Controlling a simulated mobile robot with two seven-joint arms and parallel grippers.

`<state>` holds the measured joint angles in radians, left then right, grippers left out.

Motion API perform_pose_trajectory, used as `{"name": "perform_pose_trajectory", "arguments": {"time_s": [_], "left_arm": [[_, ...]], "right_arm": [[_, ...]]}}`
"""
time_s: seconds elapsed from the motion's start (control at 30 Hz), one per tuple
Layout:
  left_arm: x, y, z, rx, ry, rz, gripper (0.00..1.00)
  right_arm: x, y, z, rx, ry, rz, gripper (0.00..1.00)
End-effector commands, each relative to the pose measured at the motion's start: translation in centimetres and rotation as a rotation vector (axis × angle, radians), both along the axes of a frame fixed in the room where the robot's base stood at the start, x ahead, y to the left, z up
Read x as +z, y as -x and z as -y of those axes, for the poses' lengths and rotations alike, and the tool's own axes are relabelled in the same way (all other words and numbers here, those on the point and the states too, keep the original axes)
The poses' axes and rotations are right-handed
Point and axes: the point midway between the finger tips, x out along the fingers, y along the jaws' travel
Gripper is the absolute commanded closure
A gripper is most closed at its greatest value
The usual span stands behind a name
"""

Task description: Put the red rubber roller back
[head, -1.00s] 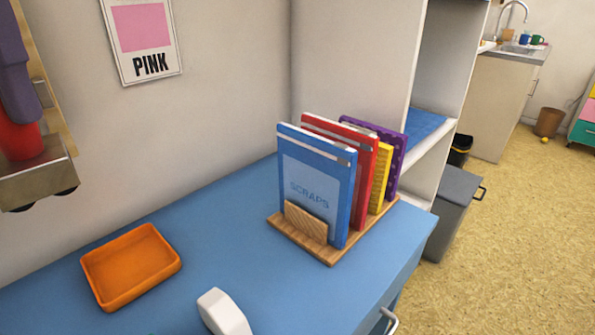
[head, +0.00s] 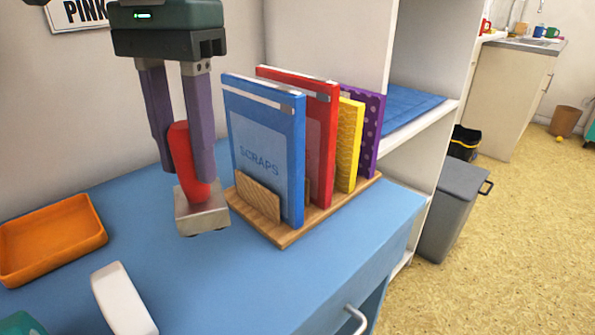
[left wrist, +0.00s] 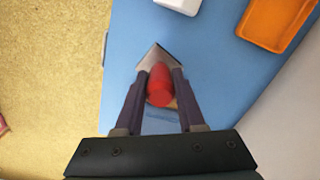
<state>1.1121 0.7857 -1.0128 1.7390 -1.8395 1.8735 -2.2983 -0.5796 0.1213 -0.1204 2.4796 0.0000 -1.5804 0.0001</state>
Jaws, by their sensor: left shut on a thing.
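My left gripper (head: 187,165) comes down from the top of the head view with its purple fingers shut on a red-handled tool. The tool's red handle (head: 181,150) is upright between the fingers, with a silver metal block (head: 202,216) at its lower end. I take it for the red rubber roller, though no roller part is clear. The block is just left of the wooden book stand (head: 262,201); I cannot tell whether it touches the blue table. The left wrist view shows the red handle (left wrist: 160,92) from above. My right gripper is out of view.
The stand holds several upright books, the nearest the blue SCRAPS book (head: 264,150). An orange tray (head: 55,266), a white object (head: 122,300) and a teal object (head: 22,325) lie left on the blue table (head: 260,290). The table's front right is clear.

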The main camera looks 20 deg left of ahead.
Motion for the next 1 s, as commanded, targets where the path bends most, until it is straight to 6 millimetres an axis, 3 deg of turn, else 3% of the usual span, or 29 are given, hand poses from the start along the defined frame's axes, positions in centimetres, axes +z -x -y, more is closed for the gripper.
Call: {"name": "perform_pose_trajectory", "arguments": {"time_s": [0.1, 0.37, 0.6, 1.0], "left_arm": [[-2.8, 0.1, 0.0, 0.001, -0.001, -0.004, 1.0], [-5.1, 0.0, 0.0, 0.0, 0.0, -0.001, 1.0], [-8.6, 0.1, 0.0, 0.0, 0.0, -0.003, 1.0], [-9.2, 0.0, 0.0, 0.0, 0.0, 0.001, 1.0]], "right_arm": [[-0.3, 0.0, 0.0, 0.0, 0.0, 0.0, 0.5], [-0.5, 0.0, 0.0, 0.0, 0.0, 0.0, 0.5], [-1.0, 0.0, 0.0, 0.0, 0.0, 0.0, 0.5], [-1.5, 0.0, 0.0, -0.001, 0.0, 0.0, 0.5]]}}
